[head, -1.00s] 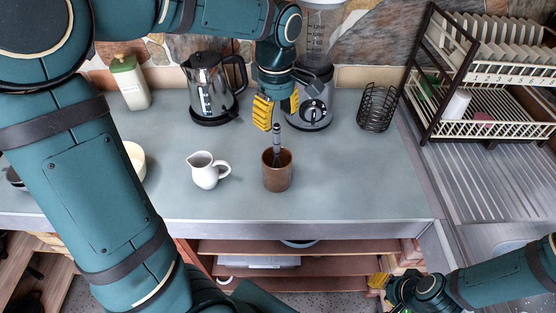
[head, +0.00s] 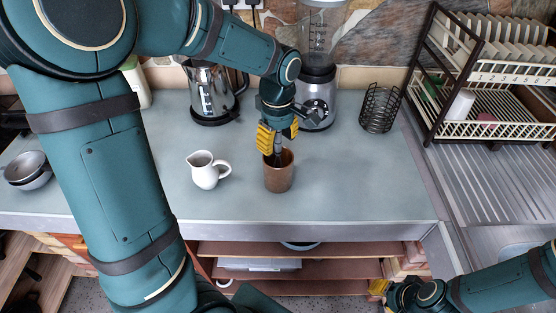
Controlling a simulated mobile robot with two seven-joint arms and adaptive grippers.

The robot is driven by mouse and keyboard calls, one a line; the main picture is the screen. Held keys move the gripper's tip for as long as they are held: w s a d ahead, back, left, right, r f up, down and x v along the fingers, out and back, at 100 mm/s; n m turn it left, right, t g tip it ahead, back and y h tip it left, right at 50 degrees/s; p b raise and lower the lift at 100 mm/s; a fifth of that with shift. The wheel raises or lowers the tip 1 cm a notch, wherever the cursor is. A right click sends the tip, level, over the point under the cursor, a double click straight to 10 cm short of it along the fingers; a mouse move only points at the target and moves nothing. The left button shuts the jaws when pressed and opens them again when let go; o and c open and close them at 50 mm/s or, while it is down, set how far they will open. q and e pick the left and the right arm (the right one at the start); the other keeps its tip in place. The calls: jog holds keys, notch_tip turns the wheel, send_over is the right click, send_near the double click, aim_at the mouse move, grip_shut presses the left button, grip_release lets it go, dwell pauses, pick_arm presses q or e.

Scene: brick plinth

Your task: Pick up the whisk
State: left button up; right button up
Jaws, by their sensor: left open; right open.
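The whisk (head: 278,156) stands in a brown cup (head: 279,179) on the grey counter, with only part of its dark handle showing above the rim. My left gripper (head: 277,143) is open above the cup, its yellow fingers around the top of the handle. The fingers hide the handle's upper end. I cannot tell whether they touch it. My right gripper (head: 380,291) is low at the bottom right, below the counter's front edge, mostly hidden behind its own wrist, and empty as far as I can see.
A white jug (head: 206,172) stands left of the cup. A kettle (head: 208,98), a blender (head: 317,100) and a wire basket (head: 379,110) stand behind. A dish rack (head: 490,90) is at the right. The counter right of the cup is clear.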

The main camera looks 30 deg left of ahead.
pick_arm(q)
grip_shut()
